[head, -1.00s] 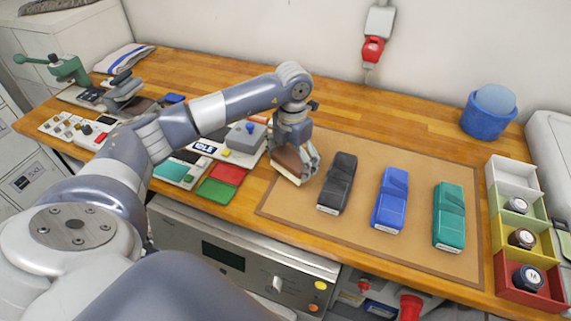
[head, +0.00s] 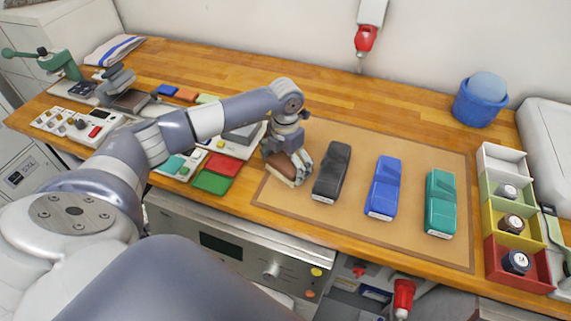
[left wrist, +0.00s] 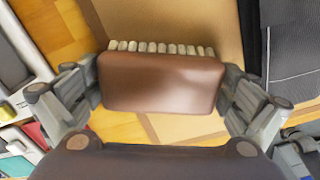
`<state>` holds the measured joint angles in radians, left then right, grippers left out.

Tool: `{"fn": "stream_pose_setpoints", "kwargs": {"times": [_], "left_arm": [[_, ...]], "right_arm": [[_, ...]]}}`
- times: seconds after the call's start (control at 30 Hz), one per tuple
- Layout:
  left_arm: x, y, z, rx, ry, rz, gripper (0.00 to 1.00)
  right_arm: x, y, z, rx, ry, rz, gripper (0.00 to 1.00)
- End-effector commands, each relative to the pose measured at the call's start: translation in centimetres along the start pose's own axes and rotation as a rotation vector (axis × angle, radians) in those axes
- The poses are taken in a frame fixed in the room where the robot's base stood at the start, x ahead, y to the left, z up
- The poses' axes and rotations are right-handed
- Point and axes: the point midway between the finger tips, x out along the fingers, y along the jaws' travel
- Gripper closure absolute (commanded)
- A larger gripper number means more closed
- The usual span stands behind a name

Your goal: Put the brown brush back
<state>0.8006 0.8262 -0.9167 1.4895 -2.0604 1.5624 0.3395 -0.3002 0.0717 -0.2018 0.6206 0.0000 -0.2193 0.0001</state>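The brown brush (left wrist: 162,82) has a smooth brown back and a row of pale bristles along one edge. My left gripper (head: 290,178) has a finger on each end of it and is shut on it; it also shows in the left wrist view (left wrist: 162,92). In the head view the brush (head: 287,168) is at the left edge of the brown mat (head: 405,238), left of the black folded garment (head: 332,170). I cannot tell whether the brush touches the surface.
Blue (head: 382,187) and green (head: 440,203) folded garments lie on the mat. Divided trays (head: 522,282) with round items stand at the right, a blue bin (head: 480,101) behind. Red (head: 222,164) and green (head: 210,182) pads lie left of the gripper.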

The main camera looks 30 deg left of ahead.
Motion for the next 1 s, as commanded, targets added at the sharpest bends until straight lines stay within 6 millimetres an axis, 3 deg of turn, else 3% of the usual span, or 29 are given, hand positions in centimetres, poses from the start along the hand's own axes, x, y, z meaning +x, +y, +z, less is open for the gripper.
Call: {"fn": "stream_pose_setpoints", "kwargs": {"times": [0.43, 0.8, 1.0], "left_arm": [[-0.9, 0.0, 0.1, 0.000, -0.004, 0.000, 0.00], [-8.5, 0.0, 0.2, 0.000, -0.006, 0.001, 0.00], [-11.4, 0.0, 0.1, -0.001, -0.003, 0.001, 0.00]], "right_arm": [[0.0, 0.8, 0.1, -0.003, -0.002, 0.009, 0.60], [2.0, 0.9, 0.3, -0.002, -0.002, 0.011, 0.60], [2.5, 0.9, 0.4, -0.002, -0.003, 0.011, 0.60]]}}
